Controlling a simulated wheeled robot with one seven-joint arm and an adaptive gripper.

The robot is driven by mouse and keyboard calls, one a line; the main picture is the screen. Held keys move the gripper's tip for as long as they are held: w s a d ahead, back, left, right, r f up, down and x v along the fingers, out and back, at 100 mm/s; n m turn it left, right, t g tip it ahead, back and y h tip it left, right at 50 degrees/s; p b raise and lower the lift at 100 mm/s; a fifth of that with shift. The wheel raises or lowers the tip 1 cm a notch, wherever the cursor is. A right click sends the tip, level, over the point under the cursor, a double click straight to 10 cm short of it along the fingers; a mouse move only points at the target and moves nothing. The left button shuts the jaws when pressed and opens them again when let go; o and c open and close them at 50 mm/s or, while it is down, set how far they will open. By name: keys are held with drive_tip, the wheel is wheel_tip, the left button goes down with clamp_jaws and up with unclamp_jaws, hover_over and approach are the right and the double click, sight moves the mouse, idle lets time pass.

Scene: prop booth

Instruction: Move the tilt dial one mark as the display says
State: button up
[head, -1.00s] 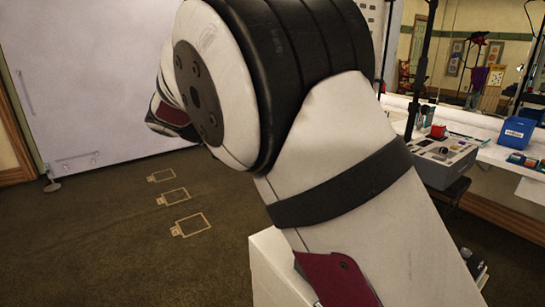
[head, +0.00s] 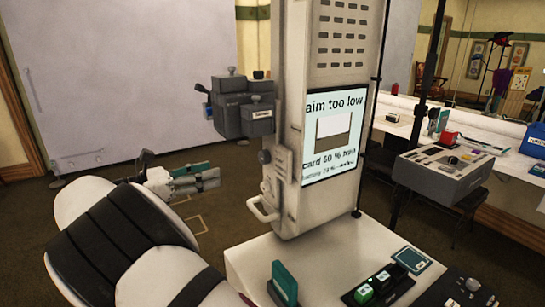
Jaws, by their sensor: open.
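The display (head: 335,136) on the tall pale column (head: 300,222) reads "aim too low", with "card 60 % free" and a small battery line below. A dark round knob (head: 264,157) sits on a bracket on the column's left side. It may be the tilt dial; its marks are too small to read. My gripper (head: 212,176) is open, left of the column and apart from the side knob. Nothing shows between its fingers.
A pale handle (head: 263,211) juts from the column below the side knob. A grey console (head: 440,178) stands right.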

sight(261, 157)
drive_tip(key=x, duration=1.4)
drive_tip(key=shift+w+p, duration=0.15)
drive_tip(key=shift+p, duration=0.2)
drive_tip(key=c, duration=1.1)
